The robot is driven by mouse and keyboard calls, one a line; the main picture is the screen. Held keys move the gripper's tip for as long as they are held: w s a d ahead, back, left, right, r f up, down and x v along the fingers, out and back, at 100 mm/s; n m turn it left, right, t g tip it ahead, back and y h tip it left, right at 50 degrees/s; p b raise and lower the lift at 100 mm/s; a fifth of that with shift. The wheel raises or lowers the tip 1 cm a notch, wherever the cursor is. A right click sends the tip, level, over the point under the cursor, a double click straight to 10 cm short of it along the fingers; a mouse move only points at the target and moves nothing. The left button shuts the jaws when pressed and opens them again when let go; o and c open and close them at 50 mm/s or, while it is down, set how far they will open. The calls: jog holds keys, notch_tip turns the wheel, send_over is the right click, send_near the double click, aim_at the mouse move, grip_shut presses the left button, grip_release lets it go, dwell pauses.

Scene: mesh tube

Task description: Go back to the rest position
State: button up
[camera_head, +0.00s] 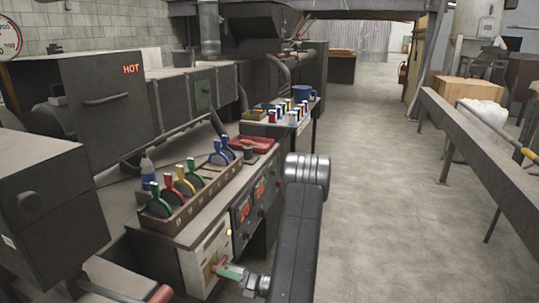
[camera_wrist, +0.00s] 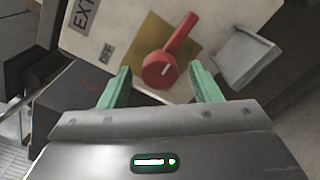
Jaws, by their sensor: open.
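My gripper (camera_wrist: 160,88) is open in the wrist view, with its two green fingers apart and nothing held between them. A red rotary knob (camera_wrist: 158,70) on a brass-coloured plate (camera_wrist: 133,62) lies just beyond the fingertips. Its handle points up and to the right, and I see no finger touching it. In the head view, my gripper (camera_head: 226,271) is low at the front of a pale control panel (camera_head: 204,262). My dark arm link covers part of the floor and bench beside it.
A bench carries a rack (camera_head: 181,213) of coloured levers, with a bottle (camera_head: 148,170) behind. A farther table holds small coloured items and a blue mug (camera_head: 303,93). A long grey rail (camera_head: 475,140) runs along the right. The floor (camera_head: 385,190) between is clear.

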jog(key=x, duration=0.2)
jog(key=shift+w+a+f+b, duration=0.1)
jog(key=shift+a+f+b, duration=0.05)
jog(key=shift+a+b, duration=0.2)
jog(key=n+b, duration=0.2)
jog(key=n, duration=0.1)
jog(key=shift+d, duration=0.15)
jog(key=shift+n+b, duration=0.8)
